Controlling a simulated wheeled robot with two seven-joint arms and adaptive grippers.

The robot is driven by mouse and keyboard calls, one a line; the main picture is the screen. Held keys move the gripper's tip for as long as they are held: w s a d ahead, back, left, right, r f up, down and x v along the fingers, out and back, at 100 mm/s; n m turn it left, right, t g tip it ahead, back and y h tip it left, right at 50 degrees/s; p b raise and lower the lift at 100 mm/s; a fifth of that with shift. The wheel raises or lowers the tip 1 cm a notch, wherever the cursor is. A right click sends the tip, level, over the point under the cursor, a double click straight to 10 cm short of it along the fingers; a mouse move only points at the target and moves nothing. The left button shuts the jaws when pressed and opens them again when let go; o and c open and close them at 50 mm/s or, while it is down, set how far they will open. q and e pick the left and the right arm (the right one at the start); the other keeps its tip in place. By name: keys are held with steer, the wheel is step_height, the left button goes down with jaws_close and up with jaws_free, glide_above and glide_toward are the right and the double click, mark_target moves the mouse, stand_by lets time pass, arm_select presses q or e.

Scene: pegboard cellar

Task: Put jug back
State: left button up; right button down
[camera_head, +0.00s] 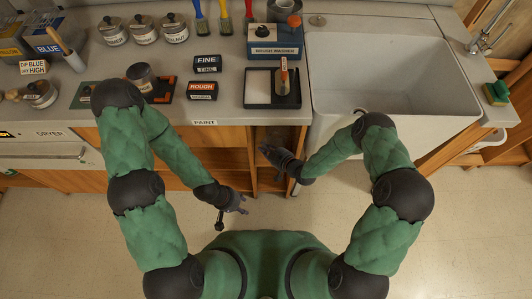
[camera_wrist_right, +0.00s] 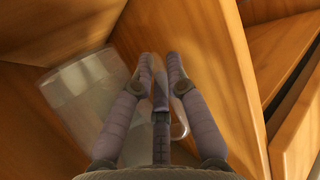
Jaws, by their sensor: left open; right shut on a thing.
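In the right wrist view a clear, see-through jug (camera_wrist_right: 82,92) stands tilted in the picture inside a wooden compartment. Its handle shows between and behind the fingers of my right gripper (camera_wrist_right: 160,62), which is shut on it. In the head view my right gripper (camera_head: 268,149) reaches into the open cabinet under the counter, left of the sink; the jug cannot be made out there. My left gripper (camera_head: 240,207) is open and empty, low in front of the cabinet, apart from everything.
The cabinet's wooden walls (camera_wrist_right: 235,70) are close around the right gripper. Above are the counter edge, a black-rimmed tray (camera_head: 258,104), the brush washer (camera_head: 275,50) and the sink (camera_head: 380,75). A drawer marked dryer (camera_head: 45,152) is at left. The floor in front is clear.

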steer(key=shift+w+d+f, duration=0.1)
steer(key=shift+w+f, duration=0.2)
steer(key=f, duration=0.1)
steer(key=f+b, duration=0.2)
steer(key=shift+w+d+f, duration=0.1)
steer(key=shift+w+f, duration=0.15)
steer(key=shift+f, duration=0.1)
steer(key=shift+r, duration=0.1)
steer(key=c, duration=1.2)
jaws_free()
steer(key=shift+c, duration=0.2)
